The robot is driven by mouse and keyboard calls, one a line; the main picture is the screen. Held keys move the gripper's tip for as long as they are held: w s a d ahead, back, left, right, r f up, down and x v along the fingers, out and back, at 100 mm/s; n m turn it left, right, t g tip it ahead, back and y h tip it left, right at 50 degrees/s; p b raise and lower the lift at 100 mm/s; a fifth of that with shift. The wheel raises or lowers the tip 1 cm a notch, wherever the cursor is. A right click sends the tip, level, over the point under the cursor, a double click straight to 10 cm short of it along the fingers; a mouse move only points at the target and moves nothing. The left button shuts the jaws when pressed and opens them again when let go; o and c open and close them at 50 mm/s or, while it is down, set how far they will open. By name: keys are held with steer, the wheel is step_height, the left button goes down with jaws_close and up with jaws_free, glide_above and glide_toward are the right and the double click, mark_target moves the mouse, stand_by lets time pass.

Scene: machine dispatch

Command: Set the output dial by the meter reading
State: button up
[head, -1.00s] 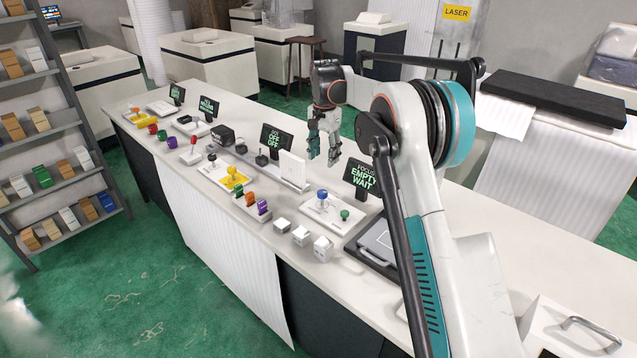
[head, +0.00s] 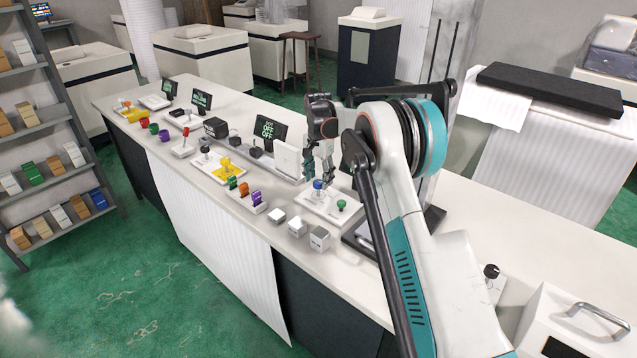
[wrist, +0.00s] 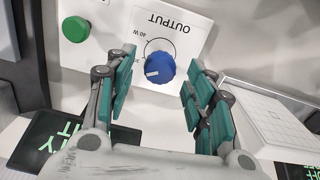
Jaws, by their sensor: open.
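The blue output dial (wrist: 160,68) sits on a white panel (wrist: 110,22) in the wrist view, beneath the upside-down words "OUTPUT" and "40 W". A pale pointer mark shows on its left side. My gripper (wrist: 162,62) is open, with teal fingers on both sides of the dial and visible gaps. The dial also shows in the head view (head: 319,185), with my gripper (head: 318,172) just above and around it. A green knob (wrist: 75,29) is beside the dial. I cannot make out a meter reading in these frames.
A black screen reading "OFF OFF" (head: 269,131) and a white upright block (head: 288,160) stand just left of my gripper. The dark screen (wrist: 58,135) is partly cut off.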

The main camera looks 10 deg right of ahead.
steer(key=shift+f, duration=0.5)
steer(key=c, duration=1.1)
steer(key=shift+o, duration=0.2)
steer(key=shift+n, duration=0.4)
steer(key=n+p, duration=0.2)
steer(key=n, duration=0.3)
steer(key=shift+r, duration=0.1)
steer(key=n+p, duration=0.1)
steer(key=n, duration=0.5)
steer(key=shift+p, duration=0.3)
